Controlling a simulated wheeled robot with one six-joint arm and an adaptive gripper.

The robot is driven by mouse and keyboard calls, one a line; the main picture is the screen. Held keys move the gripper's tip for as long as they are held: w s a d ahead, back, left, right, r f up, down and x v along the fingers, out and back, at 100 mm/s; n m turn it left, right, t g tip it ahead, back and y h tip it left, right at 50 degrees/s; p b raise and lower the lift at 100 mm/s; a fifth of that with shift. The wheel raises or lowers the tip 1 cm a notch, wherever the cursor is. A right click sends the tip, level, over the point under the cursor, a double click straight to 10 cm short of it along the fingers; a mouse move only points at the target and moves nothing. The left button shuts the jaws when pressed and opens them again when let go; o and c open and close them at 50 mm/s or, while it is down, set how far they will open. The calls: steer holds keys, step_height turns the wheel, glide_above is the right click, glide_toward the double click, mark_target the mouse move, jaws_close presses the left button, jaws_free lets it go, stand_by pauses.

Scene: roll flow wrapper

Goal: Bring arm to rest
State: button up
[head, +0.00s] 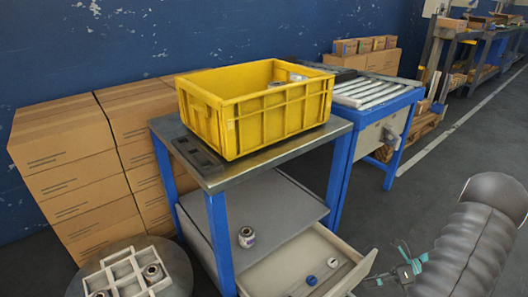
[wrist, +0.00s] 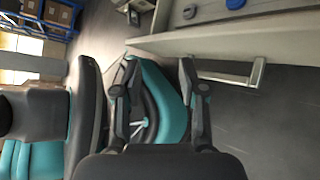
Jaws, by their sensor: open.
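My gripper (wrist: 158,65) is open in the wrist view, with nothing between its two dark fingers. Behind the fingers is a teal and black part of my own body. In the head view, my gripper (head: 405,268) is a small teal and dark shape at the lower right, beside the open drawer (head: 362,268) of the blue-framed workbench. The drawer front with its pale handle (wrist: 232,76) shows at the upper right of the wrist view, apart from the fingers.
The open drawer holds small items, including a blue cap (head: 311,280). A small roll (head: 246,237) stands on the bench shelf. A yellow crate (head: 262,118) sits on top. A roller conveyor (head: 372,92) stands behind. The floor (head: 440,165) to the right is clear.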

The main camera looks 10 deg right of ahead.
steer(key=a+r+n+g+h+p, duration=0.1)
steer(key=a+r+n+h, duration=0.2)
steer(key=a+r+n, duration=0.35)
steer(key=w+a+r+n+g+h+p, duration=0.1)
steer(key=a+r+n+h, duration=0.2)
steer(key=r, duration=0.6)
steer(key=a+r+n+g+h+p, duration=0.1)
steer(key=a+r+n+g+h, duration=0.1)
steer(key=a+r+n, duration=0.5)
steer(key=s+a+r+n+t+h+p, duration=0.1)
steer(key=s+a+r+n+t+h, duration=0.1)
steer(key=r+n, duration=0.5)
steer(key=s+a+r+n+t+h+p, duration=0.1)
steer(key=s+a+r+n+t+h, duration=0.2)
steer(key=s+a+r+n, duration=0.4)
steer(key=shift+s+r+n+t, duration=0.45)
steer(key=shift+r+t, duration=0.2)
steer(key=shift+t, duration=0.25)
